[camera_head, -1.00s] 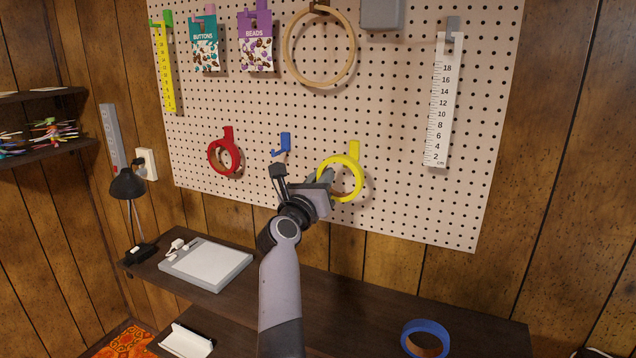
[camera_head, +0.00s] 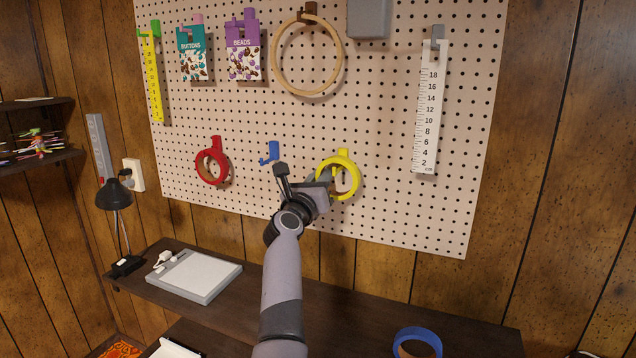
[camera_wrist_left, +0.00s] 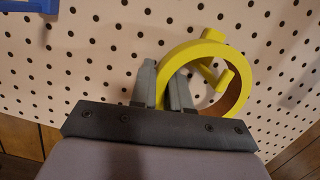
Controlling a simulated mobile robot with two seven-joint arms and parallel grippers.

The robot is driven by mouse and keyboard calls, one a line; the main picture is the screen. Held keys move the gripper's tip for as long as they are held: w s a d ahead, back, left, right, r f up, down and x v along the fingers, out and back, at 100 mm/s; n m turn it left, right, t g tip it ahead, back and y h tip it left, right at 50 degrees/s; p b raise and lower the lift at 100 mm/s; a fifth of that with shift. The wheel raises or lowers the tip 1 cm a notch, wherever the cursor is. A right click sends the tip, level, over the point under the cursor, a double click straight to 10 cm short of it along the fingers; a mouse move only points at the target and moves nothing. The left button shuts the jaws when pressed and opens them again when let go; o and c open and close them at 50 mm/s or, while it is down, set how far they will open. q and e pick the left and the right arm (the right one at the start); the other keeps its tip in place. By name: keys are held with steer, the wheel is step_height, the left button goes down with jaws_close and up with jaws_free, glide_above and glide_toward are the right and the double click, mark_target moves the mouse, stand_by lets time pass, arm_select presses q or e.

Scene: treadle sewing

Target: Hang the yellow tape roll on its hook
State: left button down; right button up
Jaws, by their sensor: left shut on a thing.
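The yellow tape roll (camera_head: 356,181) is up at the pegboard, held at its left side by my left gripper (camera_head: 328,178). The wrist view shows the gripper's two fingers (camera_wrist_left: 162,88) shut on the left wall of the roll (camera_wrist_left: 193,50). The yellow hook (camera_head: 343,154) is on the board, its upper part showing above the roll. Its arm (camera_wrist_left: 222,80) shows inside the roll's opening, so the roll appears to be around it. I cannot tell whether the roll rests on the hook. My right gripper is not in view.
An empty blue hook (camera_head: 272,152) is left of the yellow one, and a red roll (camera_head: 202,169) hangs farther left. A wooden hoop (camera_head: 276,62) and white ruler (camera_head: 427,120) hang nearby. A blue roll (camera_head: 424,335) lies on the dark table (camera_head: 345,318) below.

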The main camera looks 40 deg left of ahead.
arm_select(q)
steer(key=shift+w+f+b, duration=0.1)
steer(key=shift+f+b, duration=0.4)
steer(key=shift+f, duration=0.35)
stand_by(0.6)
steer(key=c, duration=1)
jaws_free()
steer(key=shift+v, duration=3.6)
steer(key=shift+a, duration=0.1)
